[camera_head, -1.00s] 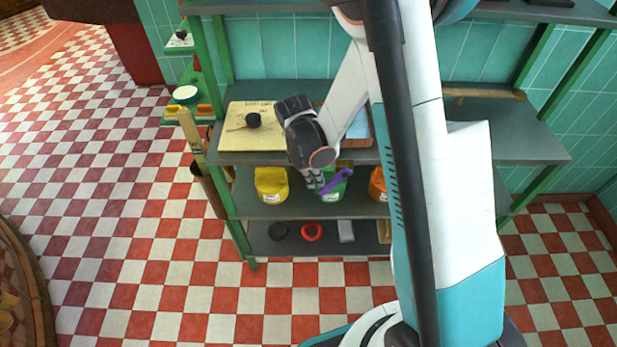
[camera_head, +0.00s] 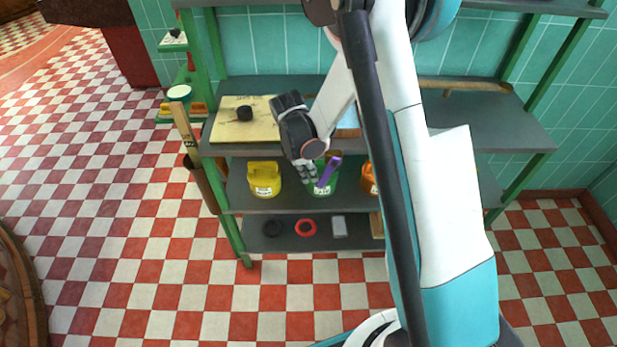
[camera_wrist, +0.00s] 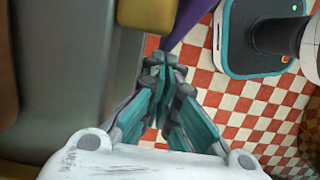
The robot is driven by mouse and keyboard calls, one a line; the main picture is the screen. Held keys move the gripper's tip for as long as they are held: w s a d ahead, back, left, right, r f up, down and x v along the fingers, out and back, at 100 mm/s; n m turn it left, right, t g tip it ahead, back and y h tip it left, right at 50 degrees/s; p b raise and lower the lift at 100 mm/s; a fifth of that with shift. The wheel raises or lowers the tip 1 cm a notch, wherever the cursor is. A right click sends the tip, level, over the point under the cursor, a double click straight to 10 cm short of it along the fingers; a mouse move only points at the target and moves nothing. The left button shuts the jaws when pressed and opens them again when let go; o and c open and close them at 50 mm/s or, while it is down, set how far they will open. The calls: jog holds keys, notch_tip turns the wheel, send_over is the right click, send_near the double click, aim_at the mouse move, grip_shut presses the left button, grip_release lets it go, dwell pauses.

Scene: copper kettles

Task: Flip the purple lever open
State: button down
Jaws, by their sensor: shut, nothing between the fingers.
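The purple lever (camera_head: 329,171) is a flat bar at the middle shelf, slanting up to the right in front of a green container (camera_head: 322,191). In the wrist view, part of the purple lever (camera_wrist: 187,20) shows just beyond my fingertips. My gripper (camera_head: 311,180) is shut and empty, pointing down at the left side of the lever's lower end. In the wrist view, the fingertips of my gripper (camera_wrist: 161,68) are together, close to the lever. I cannot tell whether they touch it. The lever's mount is mostly hidden.
A yellow container (camera_head: 264,182) stands left of the lever and an orange one (camera_head: 369,180) right, partly behind my arm. A board (camera_head: 232,130) with a black knob lies on the shelf above. A red ring (camera_head: 306,228) lies below.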

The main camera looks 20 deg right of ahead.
jog(key=shift+s+d+f, duration=0.1)
jog(key=shift+s, duration=0.05)
